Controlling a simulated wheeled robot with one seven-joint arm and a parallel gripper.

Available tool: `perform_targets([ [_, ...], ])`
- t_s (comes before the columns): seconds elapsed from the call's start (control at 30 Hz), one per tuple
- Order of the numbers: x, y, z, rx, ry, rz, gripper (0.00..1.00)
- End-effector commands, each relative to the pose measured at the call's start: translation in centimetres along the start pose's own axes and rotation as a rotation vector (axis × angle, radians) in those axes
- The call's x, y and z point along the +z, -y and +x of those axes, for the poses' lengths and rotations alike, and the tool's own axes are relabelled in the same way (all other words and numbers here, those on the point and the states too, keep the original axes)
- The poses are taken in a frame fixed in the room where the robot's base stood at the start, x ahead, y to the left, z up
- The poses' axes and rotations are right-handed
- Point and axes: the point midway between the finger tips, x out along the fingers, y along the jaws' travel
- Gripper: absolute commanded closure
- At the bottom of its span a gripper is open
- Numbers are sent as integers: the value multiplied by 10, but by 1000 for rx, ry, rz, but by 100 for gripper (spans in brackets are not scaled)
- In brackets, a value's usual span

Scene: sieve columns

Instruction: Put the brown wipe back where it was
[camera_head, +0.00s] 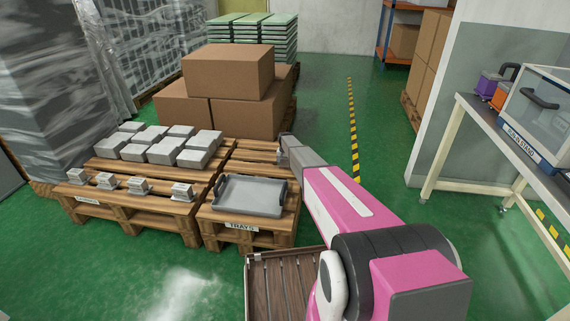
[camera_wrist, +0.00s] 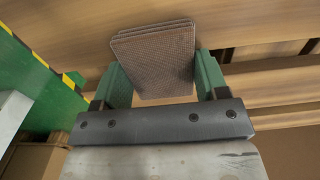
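The brown wipe (camera_wrist: 155,62) is a folded, layered piece with a fine woven texture. In the wrist view it sits between the two green fingers of my gripper (camera_wrist: 163,75), which meet its side edges. Its far end sticks out past the fingertips. My gripper also shows in the head view (camera_head: 287,143), reaching over the back of the right-hand pallet (camera_head: 262,158). The wipe cannot be made out there. Wooden slats lie behind the wipe in the wrist view.
A grey tray (camera_head: 249,196) lies on the front of the right-hand pallet, beside my arm. The left pallet (camera_head: 125,214) holds several grey blocks (camera_head: 160,143) and small metal parts. Cardboard boxes (camera_head: 229,75) stand behind. A bench (camera_head: 506,135) is at right; green floor lies between.

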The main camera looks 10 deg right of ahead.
Motion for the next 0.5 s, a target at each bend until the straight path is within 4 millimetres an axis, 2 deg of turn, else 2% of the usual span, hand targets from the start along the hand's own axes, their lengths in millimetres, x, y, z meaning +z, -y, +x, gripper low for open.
perform_targets([
  [0.03,0,0,0,0,0,0,16],
  [0.07,0,0,0,0,0,0,10],
  [0.5,0,0,-6,0,0,0,10],
])
